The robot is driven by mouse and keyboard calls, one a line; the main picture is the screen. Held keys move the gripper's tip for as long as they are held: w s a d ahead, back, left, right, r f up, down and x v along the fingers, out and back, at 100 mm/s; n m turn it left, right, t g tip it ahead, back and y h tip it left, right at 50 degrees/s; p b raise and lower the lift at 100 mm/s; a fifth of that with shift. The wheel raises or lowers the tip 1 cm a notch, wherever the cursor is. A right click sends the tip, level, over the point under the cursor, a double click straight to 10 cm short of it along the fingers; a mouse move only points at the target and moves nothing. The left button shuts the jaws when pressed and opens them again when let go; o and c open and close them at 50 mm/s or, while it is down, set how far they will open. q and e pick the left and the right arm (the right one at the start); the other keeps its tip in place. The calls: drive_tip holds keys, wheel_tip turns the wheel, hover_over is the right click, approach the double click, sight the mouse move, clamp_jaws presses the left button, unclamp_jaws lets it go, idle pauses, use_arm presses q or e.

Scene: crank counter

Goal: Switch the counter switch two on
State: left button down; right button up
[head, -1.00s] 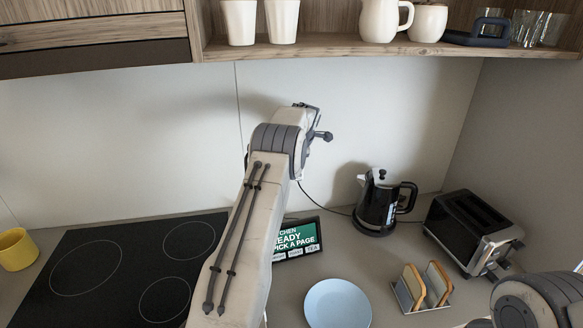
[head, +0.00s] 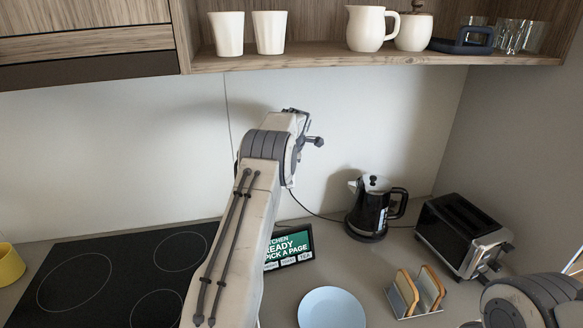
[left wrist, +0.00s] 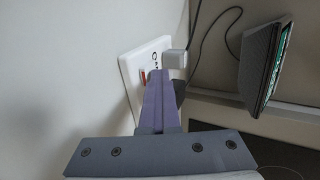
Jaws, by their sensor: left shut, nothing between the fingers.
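A white wall plate (left wrist: 130,73) shows in the left wrist view, with a narrow red-marked switch (left wrist: 143,77) and dark marks on its face. A white plug (left wrist: 175,59) sits at its right side. My left gripper (left wrist: 159,76) is shut and empty, its purple fingers pointing at the plate just right of the red mark. The fingers hide part of the plate; I cannot tell if they touch it. In the head view my left arm reaches to the back wall and hides the plate and the fingers. My right gripper is out of view.
A display (head: 290,248) stands beside my left arm, with a black kettle (head: 369,212), a toaster (head: 462,236), a toast rack (head: 415,294) and a blue plate (head: 331,310) to the right. A hob (head: 100,270) lies left. A shelf (head: 330,58) holding cups hangs above.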

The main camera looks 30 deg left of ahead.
use_arm(q)
drive_tip(key=s+d+r+b, duration=0.6)
drive_tip(key=r+b, duration=0.1)
drive_tip(key=shift+s+d, duration=0.25)
drive_tip(key=shift+s, duration=0.05)
drive_tip(key=s+d+f+m+h, duration=0.1)
drive_tip(key=s+d+m, duration=0.45)
drive_tip(key=d, duration=0.35)
drive_tip(key=s+d+m+g+h, duration=0.1)
drive_tip(key=s+d+m, duration=0.4)
drive_tip(key=d, duration=0.5)
drive_tip(key=s+d+f+m+h, duration=0.1)
drive_tip(key=s+d+m+h, duration=0.1)
drive_tip(key=s+d+m, duration=0.5)
drive_tip(key=s+d+f+m+g, duration=0.1)
drive_tip(key=s+d+f+m, duration=0.1)
drive_tip(key=s+m, duration=0.3)
drive_tip(key=s+d+f+m+g, duration=0.1)
drive_tip(key=s+d+f+m, duration=0.2)
drive_tip(key=s+m, duration=0.3)
drive_tip(key=s+d+f+m, duration=0.2)
drive_tip(key=s+d+m, duration=0.2)
drive_tip(key=s, duration=1)
drive_tip(key=shift+f+m+g+h, duration=0.4)
drive_tip(key=shift+m, duration=0.55)
